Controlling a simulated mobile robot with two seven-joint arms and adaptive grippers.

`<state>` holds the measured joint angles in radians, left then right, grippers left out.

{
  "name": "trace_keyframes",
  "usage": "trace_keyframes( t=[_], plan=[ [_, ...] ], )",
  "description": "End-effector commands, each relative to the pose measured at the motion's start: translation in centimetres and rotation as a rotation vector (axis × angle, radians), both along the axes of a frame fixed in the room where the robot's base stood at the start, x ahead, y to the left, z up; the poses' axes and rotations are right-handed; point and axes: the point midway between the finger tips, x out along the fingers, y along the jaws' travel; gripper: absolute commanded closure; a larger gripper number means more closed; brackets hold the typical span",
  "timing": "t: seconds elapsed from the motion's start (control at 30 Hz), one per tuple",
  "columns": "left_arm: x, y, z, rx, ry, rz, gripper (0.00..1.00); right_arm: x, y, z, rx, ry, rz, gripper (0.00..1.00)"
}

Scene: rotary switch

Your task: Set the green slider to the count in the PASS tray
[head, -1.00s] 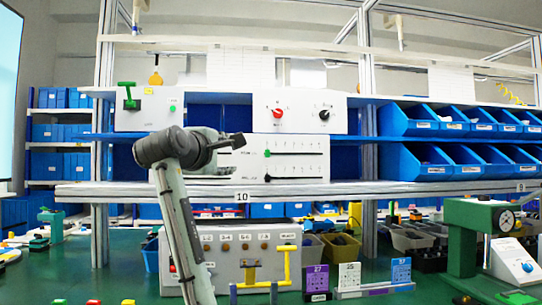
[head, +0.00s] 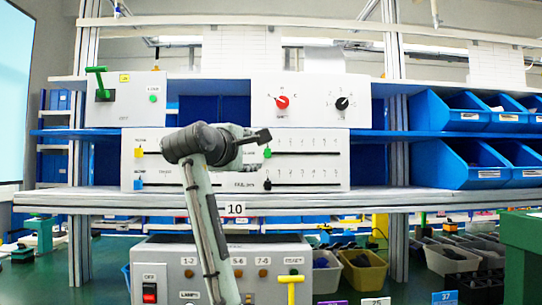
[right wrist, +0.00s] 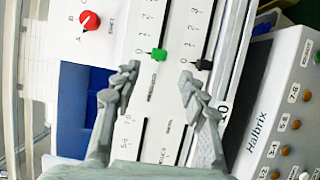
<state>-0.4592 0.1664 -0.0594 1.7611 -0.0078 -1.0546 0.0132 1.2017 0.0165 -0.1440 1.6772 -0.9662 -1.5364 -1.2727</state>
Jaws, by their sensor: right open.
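The green slider knob (head: 267,152) sits at the left, low-number end of the upper slot on the white slider panel (head: 310,170). In the right wrist view the green knob (right wrist: 159,54) is at the 0 end of its scale. My right gripper (head: 258,143) is in front of the panel, beside the green knob in the picture. In the right wrist view my right gripper (right wrist: 159,78) is open and empty, with the green knob just beyond and between its fingertips. Contact is not visible. I cannot pick out the PASS tray. My left gripper is not in view.
A black slider knob (head: 267,184) sits on the slot below. Yellow (head: 139,153) and blue sliders are at the panel's left. Red (head: 282,102) and black (head: 342,103) rotary knobs are above. Blue bins (head: 455,110) stand right. A grey switch box (head: 170,265) is below the shelf.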

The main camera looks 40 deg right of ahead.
Motion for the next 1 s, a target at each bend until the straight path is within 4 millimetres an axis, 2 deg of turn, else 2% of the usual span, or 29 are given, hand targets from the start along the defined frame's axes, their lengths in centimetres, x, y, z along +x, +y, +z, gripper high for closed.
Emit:
trace_keyframes(
  t=[0.2,0.3,0.6,0.97,1.0],
  plan=[
    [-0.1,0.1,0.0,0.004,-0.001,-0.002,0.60,0.7,-1.1,0.1,0.000,0.001,-0.002,0.57],
    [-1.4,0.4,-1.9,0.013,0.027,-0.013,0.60,1.6,-2.4,0.1,0.000,0.001,-0.003,0.57],
    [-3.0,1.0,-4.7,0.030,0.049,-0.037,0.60,4.1,-5.7,0.1,-0.001,0.001,-0.001,0.57],
    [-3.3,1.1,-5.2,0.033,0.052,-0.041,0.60,4.6,-6.3,0.0,0.001,-0.001,0.000,0.57],
    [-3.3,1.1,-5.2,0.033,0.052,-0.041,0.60,4.6,-6.3,0.0,0.001,-0.001,0.000,0.59]
  ],
)
